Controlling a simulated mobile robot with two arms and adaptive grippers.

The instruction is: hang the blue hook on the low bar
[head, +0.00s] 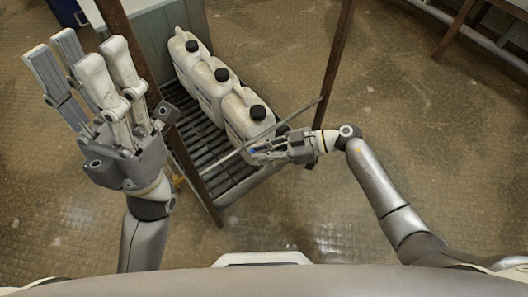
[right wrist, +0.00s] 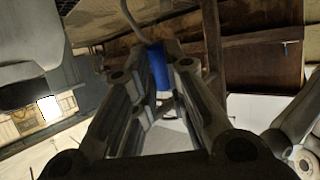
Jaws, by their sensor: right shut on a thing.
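The blue hook (right wrist: 158,68) is between the fingers of my right gripper (right wrist: 160,62) in the right wrist view. A thin grey curved piece rises above its blue part. In the head view only a speck of blue (head: 253,151) shows at the fingertips of my right gripper (head: 258,153), which is shut on it. The low bar (head: 300,112) is a thin grey rod slanting between two brown posts. The right fingertips are close to it, near its lower left part. I cannot tell whether the hook touches the bar. My left gripper (head: 84,58) is empty, fingers raised and spread.
White jugs with black caps (head: 212,80) stand in a row on a dark slatted rack (head: 190,128) behind the bar. Brown posts stand at left (head: 192,170) and right (head: 337,60). The tiled floor at right (head: 430,150) is clear.

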